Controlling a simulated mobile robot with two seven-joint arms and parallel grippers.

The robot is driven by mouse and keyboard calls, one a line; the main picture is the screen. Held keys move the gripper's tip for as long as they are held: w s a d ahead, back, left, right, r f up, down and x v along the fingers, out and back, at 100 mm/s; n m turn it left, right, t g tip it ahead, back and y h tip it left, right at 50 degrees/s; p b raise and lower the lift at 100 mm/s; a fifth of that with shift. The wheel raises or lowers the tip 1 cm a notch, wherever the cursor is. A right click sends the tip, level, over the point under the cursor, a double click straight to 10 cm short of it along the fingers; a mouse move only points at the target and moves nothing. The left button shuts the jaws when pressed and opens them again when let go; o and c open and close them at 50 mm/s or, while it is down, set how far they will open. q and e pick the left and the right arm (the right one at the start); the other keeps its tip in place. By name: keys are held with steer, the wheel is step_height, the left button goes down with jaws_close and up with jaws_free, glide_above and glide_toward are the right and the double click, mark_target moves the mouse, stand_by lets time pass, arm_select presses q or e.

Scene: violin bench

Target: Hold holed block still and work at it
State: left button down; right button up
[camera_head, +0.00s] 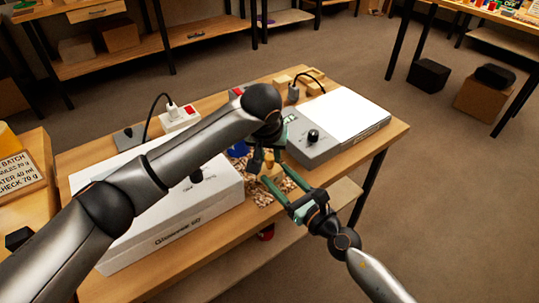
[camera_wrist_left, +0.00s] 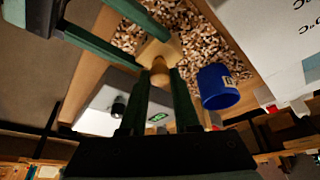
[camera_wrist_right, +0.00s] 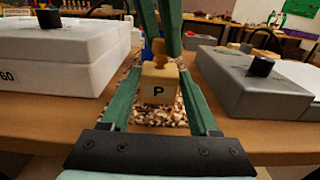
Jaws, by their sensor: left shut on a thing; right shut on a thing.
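The holed block (camera_wrist_right: 158,86) is a pale wooden cube marked "P". My right gripper (camera_wrist_right: 160,76) is shut on it, one finger on each side, above wood chips. In the left wrist view the block (camera_wrist_left: 157,50) shows beyond a rounded wooden peg (camera_wrist_left: 160,73). My left gripper (camera_wrist_left: 161,80) is shut on this peg, directly over the block. In the right wrist view the peg (camera_wrist_right: 158,48) meets the block's top. The hole is hidden, and I cannot tell how deep the peg sits. In the head view both grippers meet at the block (camera_head: 271,172).
Wood chips (camera_wrist_left: 205,45) surround the block. A blue cup (camera_wrist_left: 218,88) stands close beside my left fingers. A white box (camera_head: 170,215) and a grey device with a knob (camera_head: 312,150) flank the work spot. A power strip (camera_head: 180,118) and wooden pieces (camera_head: 313,80) lie behind.

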arm_select(q)
steer(key=shift+r, duration=0.25)
stand_by(0.4)
steer(key=shift+r, duration=1.5)
step_height(320, 180, up, 7)
stand_by(0.4)
arm_select(e)
steer(key=o, duration=1.5)
